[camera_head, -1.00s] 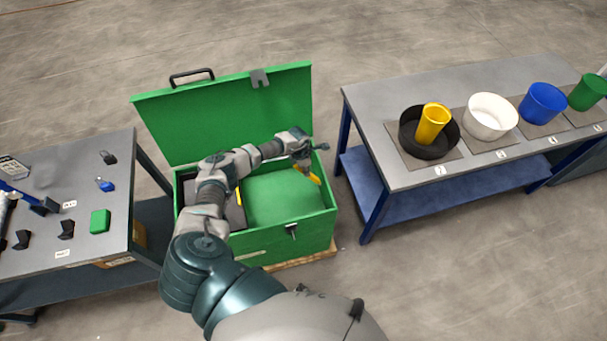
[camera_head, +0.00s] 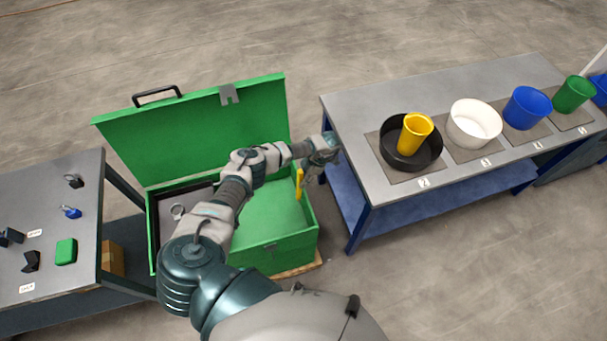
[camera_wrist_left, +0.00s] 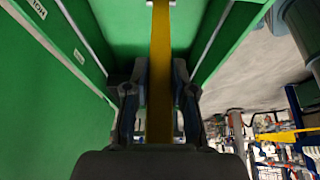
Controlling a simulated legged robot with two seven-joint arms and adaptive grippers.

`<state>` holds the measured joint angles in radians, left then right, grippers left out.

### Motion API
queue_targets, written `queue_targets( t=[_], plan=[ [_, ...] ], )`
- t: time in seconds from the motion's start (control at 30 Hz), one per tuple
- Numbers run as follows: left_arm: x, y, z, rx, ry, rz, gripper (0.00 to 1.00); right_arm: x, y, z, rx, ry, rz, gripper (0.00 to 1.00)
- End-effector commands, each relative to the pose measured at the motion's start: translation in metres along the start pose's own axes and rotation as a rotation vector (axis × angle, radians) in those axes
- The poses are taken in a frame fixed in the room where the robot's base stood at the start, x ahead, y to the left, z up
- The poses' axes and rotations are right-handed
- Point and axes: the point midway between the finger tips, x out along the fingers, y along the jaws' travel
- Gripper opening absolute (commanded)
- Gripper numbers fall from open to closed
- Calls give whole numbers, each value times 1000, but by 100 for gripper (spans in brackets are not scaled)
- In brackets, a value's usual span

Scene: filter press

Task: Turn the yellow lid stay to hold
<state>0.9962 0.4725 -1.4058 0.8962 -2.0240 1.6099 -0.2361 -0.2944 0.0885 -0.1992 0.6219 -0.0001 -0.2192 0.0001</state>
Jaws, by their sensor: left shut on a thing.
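The yellow lid stay (camera_head: 299,183) is a flat bar at the right side of the green chest (camera_head: 285,246). It stands nearly upright in the head view. The chest's green lid (camera_head: 190,140) is open and leans back. My left gripper (camera_head: 310,166) is at the chest's right side, by the upper end of the stay. In the left wrist view the yellow stay (camera_wrist_left: 160,60) runs between the two fingers of my left gripper (camera_wrist_left: 158,100), which is shut on it. The hand hides the stay's near end. My right gripper is not in view.
A grey table (camera_head: 345,130) with a black bowl (camera_head: 395,160), a yellow cup (camera_head: 416,133) and other containers stands close at right. A workbench (camera_head: 75,160) with small items stands at left. Floor lies between chest and right table.

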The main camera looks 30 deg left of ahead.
Motion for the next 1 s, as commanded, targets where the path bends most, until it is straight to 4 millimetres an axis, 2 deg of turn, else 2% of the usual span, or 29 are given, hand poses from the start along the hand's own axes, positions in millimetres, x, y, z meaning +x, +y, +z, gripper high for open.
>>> queue_targets(
  t=[0.23, 0.4, 0.43, 0.5, 0.83, 1.0],
  plan=[
    [2, 2, 0, -4, 10, 8, 0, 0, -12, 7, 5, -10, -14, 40],
    [2, 1, 0, -3, 8, 7, 0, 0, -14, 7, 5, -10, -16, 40],
    [2, 1, 0, -2, 8, 7, 32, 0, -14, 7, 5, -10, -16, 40],
    [1, 1, 0, -2, 8, 6, 49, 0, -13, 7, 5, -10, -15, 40],
    [-1, 0, -1, -1, 8, 5, 50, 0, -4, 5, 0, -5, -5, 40],
    [-22, 1, 0, -1, 6, 6, 50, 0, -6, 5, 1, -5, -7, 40]
  ],
)
